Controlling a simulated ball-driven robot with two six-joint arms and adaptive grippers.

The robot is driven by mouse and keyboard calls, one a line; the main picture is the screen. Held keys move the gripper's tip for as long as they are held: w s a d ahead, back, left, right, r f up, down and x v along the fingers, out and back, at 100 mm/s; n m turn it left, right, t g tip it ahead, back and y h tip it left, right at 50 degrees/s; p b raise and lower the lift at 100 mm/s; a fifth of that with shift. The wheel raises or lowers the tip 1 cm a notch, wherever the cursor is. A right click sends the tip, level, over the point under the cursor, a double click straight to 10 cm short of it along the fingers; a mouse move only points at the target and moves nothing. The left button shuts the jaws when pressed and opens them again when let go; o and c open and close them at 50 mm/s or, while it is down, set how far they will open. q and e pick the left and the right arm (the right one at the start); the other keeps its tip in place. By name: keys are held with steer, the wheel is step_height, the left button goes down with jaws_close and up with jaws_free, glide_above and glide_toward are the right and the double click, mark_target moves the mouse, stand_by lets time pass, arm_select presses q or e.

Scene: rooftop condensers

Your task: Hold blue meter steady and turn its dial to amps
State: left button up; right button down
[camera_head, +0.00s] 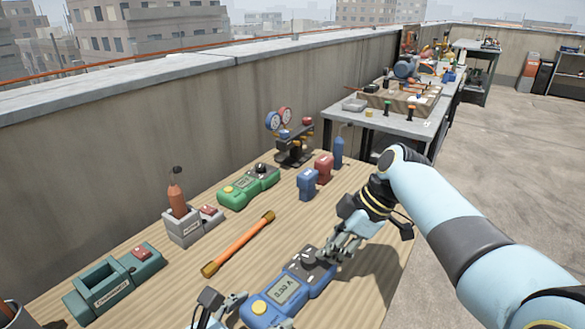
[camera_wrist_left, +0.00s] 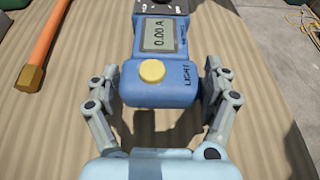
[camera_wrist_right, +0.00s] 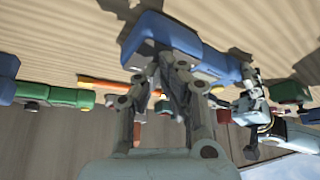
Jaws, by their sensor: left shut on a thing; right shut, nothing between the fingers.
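The blue meter (camera_head: 264,306) lies face up near the front edge of the wooden table. Its screen reads 0.00 A in the left wrist view (camera_wrist_left: 160,35), above a yellow button (camera_wrist_left: 152,71). My left gripper (camera_wrist_left: 162,82) is shut on the meter's lower end, one finger on each side. My right gripper (camera_head: 328,252) is shut and empty at the meter's far end, right beside the dial (camera_head: 308,255). The fingers partly cover the dial, and I cannot tell whether they touch it. In the right wrist view the closed right fingers (camera_wrist_right: 165,75) overlap the meter (camera_wrist_right: 215,62).
An orange-handled tool (camera_head: 240,243) lies left of the meter. A parapet wall runs behind the table.

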steer(key=shift+f, duration=0.3)
steer(key=shift+a, duration=0.15)
stand_by(0.5)
arm_select(q)
steer(key=shift+s, duration=0.1)
arm_select(e)
steer(key=shift+s, duration=0.5)
steer(key=shift+d, duration=0.3)
steer(key=shift+d+r, duration=0.1)
steer(key=shift+r, duration=2.9)
arm_select(q)
steer(key=o, duration=1.5)
